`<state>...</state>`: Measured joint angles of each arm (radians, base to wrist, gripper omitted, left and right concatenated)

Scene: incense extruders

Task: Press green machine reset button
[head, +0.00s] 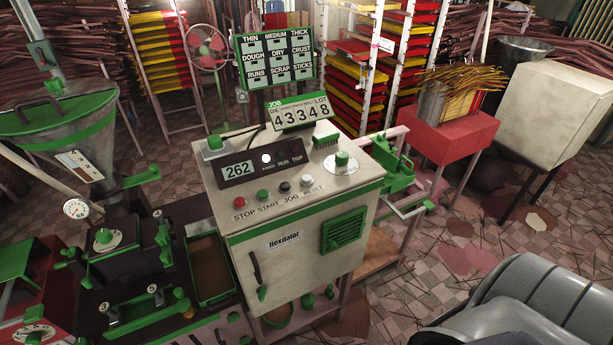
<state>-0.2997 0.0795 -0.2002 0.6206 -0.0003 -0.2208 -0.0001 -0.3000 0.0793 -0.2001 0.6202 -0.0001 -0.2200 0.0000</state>
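The cream and green machine, labelled "Hexdalor" (290,243), stands in the middle of the head view. On its sloping top panel is a row of buttons: a red STOP button (239,201), a green START button (262,195), a black JOG button (285,187) and a pale RESET button (307,180). The RESET button is at the right end of the row and nothing covers it. Whether it is pressed in cannot be told. Neither my left nor my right gripper shows in this view.
Behind the buttons are a display reading 262 (238,169), one lit lamp (266,157) and a speed knob (342,159). A job counter (301,112) and signboard (277,58) rise behind. A metal hopper (75,130) stands left, a red stand (451,137) right.

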